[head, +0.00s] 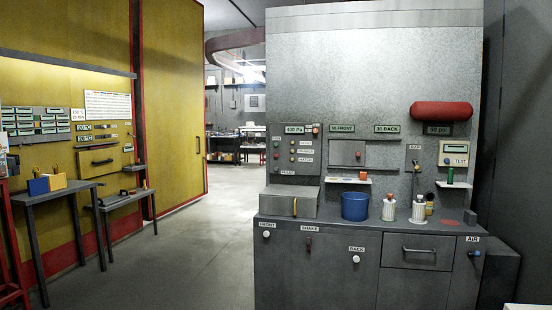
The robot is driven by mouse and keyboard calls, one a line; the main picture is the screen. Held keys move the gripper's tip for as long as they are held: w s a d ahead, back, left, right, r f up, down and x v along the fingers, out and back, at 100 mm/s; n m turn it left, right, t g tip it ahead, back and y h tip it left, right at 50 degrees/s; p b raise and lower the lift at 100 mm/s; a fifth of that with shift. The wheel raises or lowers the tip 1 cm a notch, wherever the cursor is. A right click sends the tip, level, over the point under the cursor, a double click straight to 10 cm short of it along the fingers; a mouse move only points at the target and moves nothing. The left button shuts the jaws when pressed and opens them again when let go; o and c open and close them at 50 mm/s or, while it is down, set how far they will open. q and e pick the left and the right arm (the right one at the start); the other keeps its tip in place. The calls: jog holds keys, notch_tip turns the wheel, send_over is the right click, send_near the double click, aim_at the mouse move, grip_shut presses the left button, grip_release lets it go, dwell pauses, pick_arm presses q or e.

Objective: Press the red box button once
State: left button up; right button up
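No part labelled as the red box button can be read at this distance. A small orange-red box (363,176) sits on a white ledge of the grey machine, below a small door panel. A small red knob (315,130) shows at the top right of the machine's left control panel (283,138). That panel also carries several small coloured buttons, too small to tell apart surely. A long red rounded body (441,111) is fixed at the machine's upper right. Neither of my grippers is in view.
The grey machine (350,70) has a counter with a blue bucket (355,206), two white canisters (388,208) (419,210) and a drawer (415,250). At left, a table (60,192) holds blue and yellow boxes by a yellow wall. The floor (190,260) between is clear.

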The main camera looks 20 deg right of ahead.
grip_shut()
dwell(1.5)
